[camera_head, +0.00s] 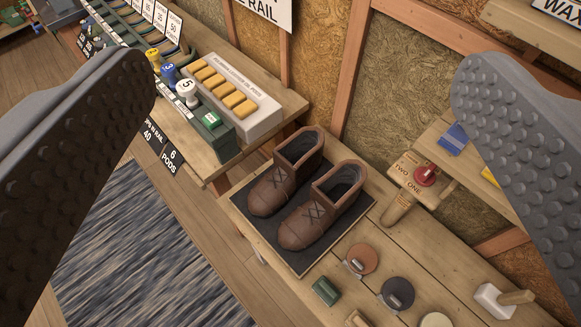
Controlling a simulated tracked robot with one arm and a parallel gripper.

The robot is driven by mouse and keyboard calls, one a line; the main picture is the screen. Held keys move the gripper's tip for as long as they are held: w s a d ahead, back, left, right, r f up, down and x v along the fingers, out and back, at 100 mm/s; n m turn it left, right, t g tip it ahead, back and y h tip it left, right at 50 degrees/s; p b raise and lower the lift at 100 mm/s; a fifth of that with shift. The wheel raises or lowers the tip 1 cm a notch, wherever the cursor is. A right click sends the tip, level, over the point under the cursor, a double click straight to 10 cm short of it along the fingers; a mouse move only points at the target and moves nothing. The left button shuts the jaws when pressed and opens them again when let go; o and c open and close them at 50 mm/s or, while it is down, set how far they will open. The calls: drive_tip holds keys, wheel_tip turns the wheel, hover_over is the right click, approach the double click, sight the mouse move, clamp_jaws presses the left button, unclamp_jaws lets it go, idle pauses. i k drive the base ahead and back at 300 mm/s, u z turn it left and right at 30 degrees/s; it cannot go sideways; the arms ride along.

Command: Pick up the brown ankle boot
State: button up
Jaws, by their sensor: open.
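A pair of brown ankle boots stands upright side by side on a dark mat (302,264) on a wooden bench. The left brown ankle boot (285,180) and the right brown ankle boot (320,212) both have laces, and their toes point toward the lower left. My gripper (305,95) is open and empty. Its two grey studded fingers frame the picture at left and right, with the boots below and between them. I cannot tell how far above the boots the fingers are.
Behind the boots, another bench holds a grey block with yellow pods (230,92) and numbered knobs (187,90). Near the boots are round tins (397,293), a green block (326,290), a brush (495,300) and a red knob (426,175). A blue rug (140,250) covers the floor.

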sight(297, 159)
drive_tip(key=k, duration=1.15)
drive_tip(key=u, duration=0.6)
drive_tip(key=i, duration=1.65)
drive_tip(key=z, duration=0.4)
